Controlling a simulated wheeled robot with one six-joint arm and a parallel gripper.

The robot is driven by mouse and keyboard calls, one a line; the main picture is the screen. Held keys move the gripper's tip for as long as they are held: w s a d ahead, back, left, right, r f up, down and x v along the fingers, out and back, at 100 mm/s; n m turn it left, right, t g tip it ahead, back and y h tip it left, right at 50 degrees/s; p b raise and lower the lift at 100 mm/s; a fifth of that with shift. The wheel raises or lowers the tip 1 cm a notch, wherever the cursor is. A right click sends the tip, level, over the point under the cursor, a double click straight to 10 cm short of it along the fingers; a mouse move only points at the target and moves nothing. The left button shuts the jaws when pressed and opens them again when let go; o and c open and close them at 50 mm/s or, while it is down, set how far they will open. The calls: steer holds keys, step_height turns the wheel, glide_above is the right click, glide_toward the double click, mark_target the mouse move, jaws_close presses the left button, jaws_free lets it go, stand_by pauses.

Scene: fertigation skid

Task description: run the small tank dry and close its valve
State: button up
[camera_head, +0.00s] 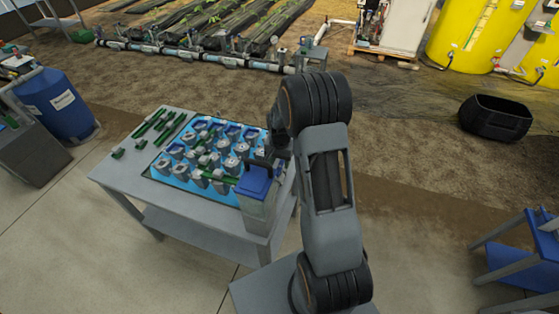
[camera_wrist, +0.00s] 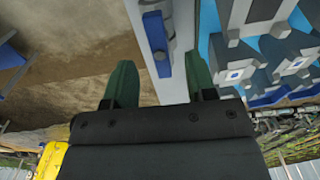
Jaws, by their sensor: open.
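Two yellow tanks stand at the top right of the head view: a large one (camera_head: 470,35) and another (camera_head: 515,52) cut off by the right edge. I cannot tell which is the small tank. Their valves are too small to read, and the liquid level cannot be judged. My gripper (camera_wrist: 162,82) shows in the wrist view with its two green fingers apart. A grey strip with a blue bar (camera_wrist: 156,42) shows beyond and between the fingers. Nothing is seen clamped. In the head view my arm largely hides the gripper, near the grey table's right end.
The grey table (camera_head: 112,178) bears a blue tray (camera_head: 163,180) of several grey and blue fittings, with green pieces beside it. A blue drum (camera_head: 62,108) stands left, a black tub (camera_head: 495,118) right. A white pipe run (camera_head: 190,55) crosses the back. Floor between is clear.

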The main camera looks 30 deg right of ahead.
mark_target(280, 167)
steer(key=shift+f, duration=0.1)
steer(key=shift+f+b, duration=1.85)
steer(key=shift+f, duration=0.35)
steer(key=c, duration=0.9)
steer(key=m, duration=0.5)
steer(key=shift+b, duration=0.3)
steer(key=shift+c, duration=0.2)
steer(key=m, duration=1)
steer(key=shift+b, duration=0.4)
steer(key=m, duration=0.4)
